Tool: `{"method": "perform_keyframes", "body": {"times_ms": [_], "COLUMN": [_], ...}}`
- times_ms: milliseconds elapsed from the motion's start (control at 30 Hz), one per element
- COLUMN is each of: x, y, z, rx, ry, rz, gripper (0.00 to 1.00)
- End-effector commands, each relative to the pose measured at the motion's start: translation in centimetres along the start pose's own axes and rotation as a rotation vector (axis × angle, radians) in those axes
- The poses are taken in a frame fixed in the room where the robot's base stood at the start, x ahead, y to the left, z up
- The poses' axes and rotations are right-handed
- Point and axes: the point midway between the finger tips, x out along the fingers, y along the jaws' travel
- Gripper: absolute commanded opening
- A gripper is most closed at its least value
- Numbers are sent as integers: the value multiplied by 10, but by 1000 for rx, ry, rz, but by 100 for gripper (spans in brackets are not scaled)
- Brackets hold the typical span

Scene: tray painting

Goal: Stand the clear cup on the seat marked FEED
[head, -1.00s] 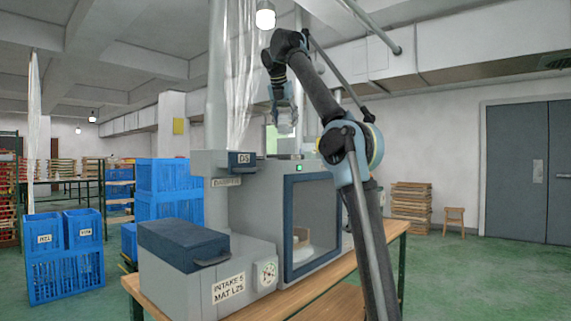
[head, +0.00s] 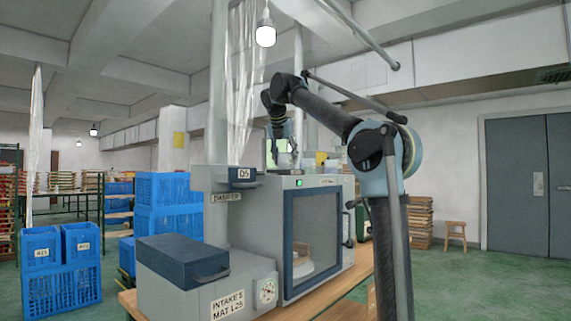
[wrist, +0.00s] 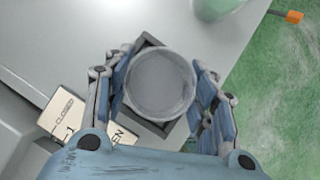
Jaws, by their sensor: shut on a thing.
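The clear cup (wrist: 160,82) is between the two fingers of my gripper (head: 283,156), which is shut on it. In the wrist view I look down into its round, empty-looking mouth. A dark square frame (wrist: 151,42) shows around and beneath the cup on a pale grey top. I cannot tell whether the cup touches it. In the head view my gripper points down just over the top of the grey cabinet (head: 262,188), and the cup is hard to make out there. No FEED marking is readable.
A card (wrist: 62,112) reading CLOSED and partly OPEN lies left of the cup. A greenish, see-through vessel (wrist: 216,8) stands near the top's far edge, beyond which is green floor. A grey duct (head: 218,80) and a hanging clear curtain (head: 245,70) rise left of my gripper.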

Motion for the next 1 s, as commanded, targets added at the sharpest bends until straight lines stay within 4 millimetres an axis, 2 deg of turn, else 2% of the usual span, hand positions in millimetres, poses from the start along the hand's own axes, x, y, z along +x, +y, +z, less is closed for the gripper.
{"method": "perform_keyframes", "body": {"times_ms": [133,500,533,600,1000], "x": [9,12,12,12,10], "y": [0,-1,-1,-1,-1], "z": [-6,-7,-7,-7,-6], "rx": [0,0,1,1,1], "ry": [0,0,0,0,0], "rz": [0,0,0,-1,-1], "gripper": [24,24,56,72,72]}}
